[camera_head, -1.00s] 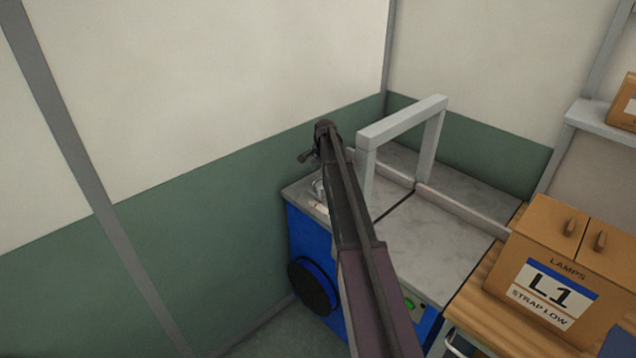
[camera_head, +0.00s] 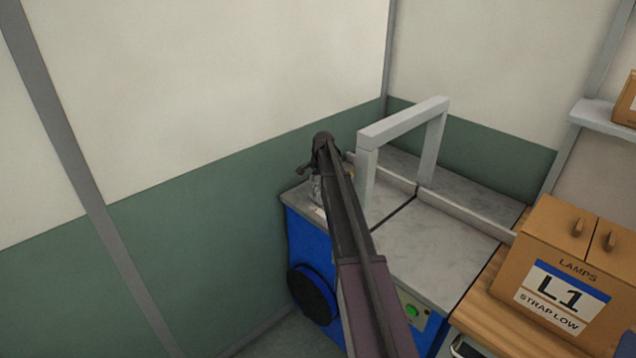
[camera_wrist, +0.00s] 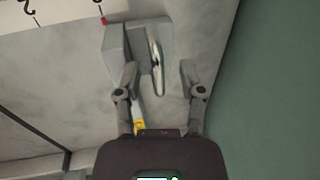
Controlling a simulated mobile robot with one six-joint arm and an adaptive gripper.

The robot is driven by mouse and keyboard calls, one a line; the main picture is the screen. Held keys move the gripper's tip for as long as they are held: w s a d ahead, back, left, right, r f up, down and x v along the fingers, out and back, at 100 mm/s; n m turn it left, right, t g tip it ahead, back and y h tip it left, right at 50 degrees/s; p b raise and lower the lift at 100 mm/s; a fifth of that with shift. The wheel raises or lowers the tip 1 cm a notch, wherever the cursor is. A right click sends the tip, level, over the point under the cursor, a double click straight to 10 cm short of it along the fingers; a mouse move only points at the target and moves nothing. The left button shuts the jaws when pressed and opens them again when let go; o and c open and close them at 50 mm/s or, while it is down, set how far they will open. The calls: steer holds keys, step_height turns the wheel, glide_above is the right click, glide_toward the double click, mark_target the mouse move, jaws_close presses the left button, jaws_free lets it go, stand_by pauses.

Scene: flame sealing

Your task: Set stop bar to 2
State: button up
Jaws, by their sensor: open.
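The stop bar, a grey block (camera_wrist: 118,42) with a small red mark at its upper left corner, shows in the wrist view on the pale machine top. A pale upright handle or plate (camera_wrist: 156,62) stands on its right part. My gripper (camera_wrist: 159,70) is open, with one finger on either side of that handle and a visible gap on the right. Contact on the left cannot be told. Part of a scale shows at the top edge: a black 2 (camera_wrist: 30,10) with tick lines, left of the red mark. In the head view my gripper (camera_head: 316,180) is mostly hidden by my arm.
The blue machine (camera_head: 312,240) has a grey marbled top (camera_head: 440,255) and a grey arch (camera_head: 405,122) close right of my arm. Walls stand behind and left. A cardboard box marked L1 (camera_head: 565,270) sits on a wooden table (camera_head: 485,310) at right.

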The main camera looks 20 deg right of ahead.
jaws_close()
steer(key=shift+s+d, duration=0.35)
steer(key=shift+s, duration=0.55)
steer(key=shift+s+d, duration=0.3)
steer(key=shift+s, duration=0.55)
jaws_free()
